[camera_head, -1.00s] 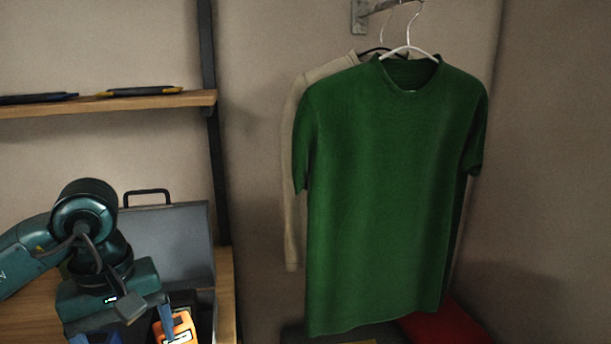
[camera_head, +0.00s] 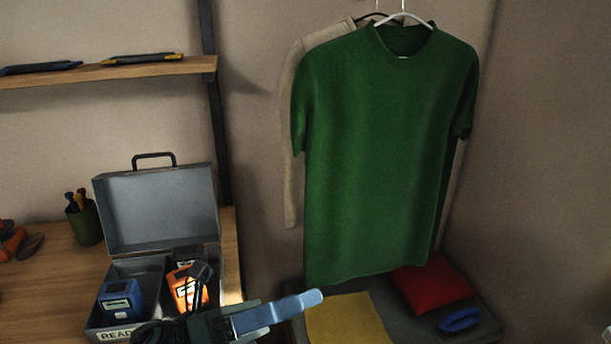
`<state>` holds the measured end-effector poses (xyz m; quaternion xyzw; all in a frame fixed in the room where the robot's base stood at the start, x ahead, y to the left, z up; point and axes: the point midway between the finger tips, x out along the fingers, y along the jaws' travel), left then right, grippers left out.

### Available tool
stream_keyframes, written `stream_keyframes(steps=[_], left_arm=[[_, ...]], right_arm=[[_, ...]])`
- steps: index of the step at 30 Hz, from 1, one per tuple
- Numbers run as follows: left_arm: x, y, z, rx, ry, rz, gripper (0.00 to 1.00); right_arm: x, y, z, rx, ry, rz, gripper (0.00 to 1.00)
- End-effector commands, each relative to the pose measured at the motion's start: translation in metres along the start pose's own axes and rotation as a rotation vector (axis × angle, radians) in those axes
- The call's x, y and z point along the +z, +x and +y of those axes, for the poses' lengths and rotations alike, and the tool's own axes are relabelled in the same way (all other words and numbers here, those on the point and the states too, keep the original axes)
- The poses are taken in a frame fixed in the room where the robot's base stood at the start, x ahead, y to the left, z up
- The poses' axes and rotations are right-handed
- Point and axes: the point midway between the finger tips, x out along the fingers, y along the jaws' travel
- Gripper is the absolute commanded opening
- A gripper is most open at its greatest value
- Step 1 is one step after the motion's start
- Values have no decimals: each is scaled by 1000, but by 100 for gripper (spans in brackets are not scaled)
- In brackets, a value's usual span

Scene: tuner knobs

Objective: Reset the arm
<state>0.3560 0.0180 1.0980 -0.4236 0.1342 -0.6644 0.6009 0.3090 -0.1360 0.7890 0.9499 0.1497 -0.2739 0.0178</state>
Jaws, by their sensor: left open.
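My left gripper (camera_head: 300,303) is at the bottom of the head view, in front of the case's right side and pointing right. A long blue finger shows, its tip near the yellow cloth in the picture. The jaws are open, and I see nothing held. The rest of my left arm is mostly below the picture edge. A blue tuner (camera_head: 121,299) and an orange tuner (camera_head: 184,288) sit in the open grey case (camera_head: 158,207). Dark parts of my left arm partly hide the orange tuner and the case front.
The case stands on a wooden desk (camera_head: 42,275) with a green pen cup (camera_head: 84,222). Green (camera_head: 385,150) and beige shirts hang at the right. Below them are yellow cloth (camera_head: 348,320), red cloth (camera_head: 432,283) and a blue item (camera_head: 459,319). A shelf (camera_head: 150,69) is above.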

Motion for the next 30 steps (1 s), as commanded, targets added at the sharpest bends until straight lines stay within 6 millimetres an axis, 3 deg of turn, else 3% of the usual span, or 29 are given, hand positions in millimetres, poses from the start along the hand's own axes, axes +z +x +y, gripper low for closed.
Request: stream_keyframes(steps=[3,5,9,12,15,18,21,30], left_arm=[[20,-35,40,99,-485,-444,82],[17,-65,68,147,-732,-668,82],[-31,-143,122,239,-1244,-1146,82],[-80,-185,140,283,-1506,-1409,82],[-126,-214,146,312,-1694,-1611,82],[-159,-231,146,329,-1813,-1750,82],[-177,-239,145,340,-1876,-1824,82],[-183,-242,144,343,-1895,-1846,82]], right_arm=[[-1,-3,0,4,4,-14,36],[1,-5,0,6,4,-22,36],[2,-8,2,10,3,-35,36],[2,-9,3,13,2,-41,36],[4,-9,4,16,2,-48,36],[6,-9,5,19,1,-54,36],[6,-9,6,21,1,-56,36],[3,-8,7,23,0,-48,36]])
